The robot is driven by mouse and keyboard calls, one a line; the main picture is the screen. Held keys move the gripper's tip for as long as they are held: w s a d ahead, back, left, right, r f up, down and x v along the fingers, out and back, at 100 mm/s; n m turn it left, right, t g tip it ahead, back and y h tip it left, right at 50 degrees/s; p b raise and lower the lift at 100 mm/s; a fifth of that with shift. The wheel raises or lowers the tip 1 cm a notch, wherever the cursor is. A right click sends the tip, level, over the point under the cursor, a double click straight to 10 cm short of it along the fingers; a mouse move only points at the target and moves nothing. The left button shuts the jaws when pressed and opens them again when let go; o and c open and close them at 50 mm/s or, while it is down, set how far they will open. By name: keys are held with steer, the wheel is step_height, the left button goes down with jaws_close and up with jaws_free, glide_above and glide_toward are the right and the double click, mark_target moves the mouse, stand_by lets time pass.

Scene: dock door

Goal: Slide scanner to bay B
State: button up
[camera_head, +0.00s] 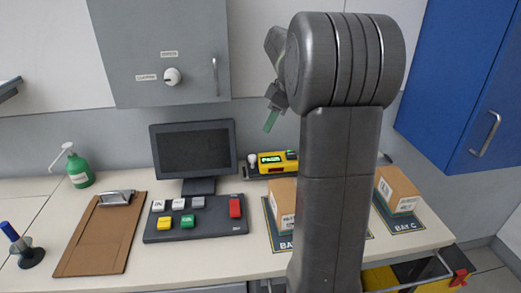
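A yellow device with a lit green display, which looks like the scanner (270,161), sits at the back of the counter, just left of my arm's upright link. It appears to be on a dark rail (387,158) along the wall, mostly hidden behind my arm. A mat marked BAY (286,244) lies left of my arm, its letter hidden. The BAY C mat (405,227) lies right of it. Most of the area between them is hidden. My gripper (271,121) is raised above and apart from the scanner, with one green fingertip showing; its opening cannot be seen.
Cardboard boxes stand on the left mat (283,203) and BAY C mat (397,189). A monitor (194,150), button panel (193,222), clipboard (103,235), green bottle (79,172) and blue-handled stamp (20,246) are left. Grey (160,40) and blue (465,75) cabinets hang above.

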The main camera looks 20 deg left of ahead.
mark_target(253, 156)
steer(key=p+x, duration=0.1)
steer(key=x, duration=1.2)
steer(key=shift+s+f, duration=0.1)
steer(key=shift+f, duration=0.2)
steer(key=shift+c, duration=0.2)
jaws_close()
